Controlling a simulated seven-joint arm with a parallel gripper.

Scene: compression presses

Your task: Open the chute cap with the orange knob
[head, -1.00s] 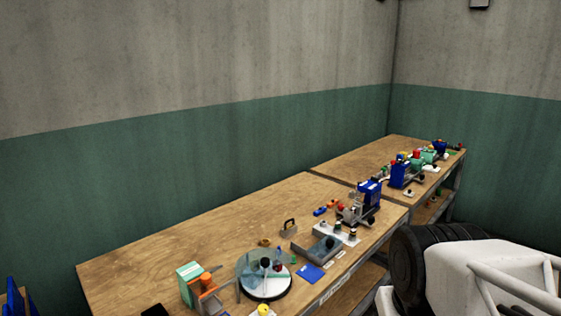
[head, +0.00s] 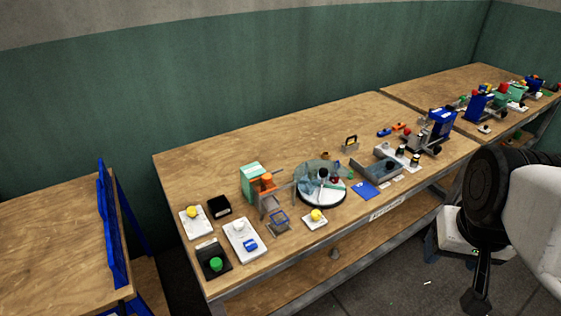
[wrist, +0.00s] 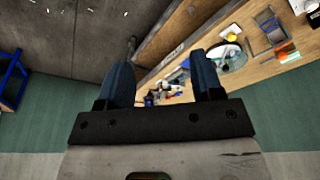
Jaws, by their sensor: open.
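A mint-green box device (head: 253,176) stands on the long wooden table, left of its middle. An orange cylindrical part (head: 267,181) is on its right side, above a grey metal frame. It is too small to tell whether this is the orange knob or whether a chute cap there is open or shut. My gripper (wrist: 160,60) shows in the wrist view with two blue-grey fingers spread wide and nothing between them. It is apart from the table, with the bench objects beyond and to the right of the fingers.
A round glass-topped turntable (head: 322,186) stands right of the mint-green device. Button plates, such as one with a green button (head: 215,263), fill the table's left end. A grey tray (head: 376,168) and a blue press (head: 438,127) stand further right. The table's back is clear.

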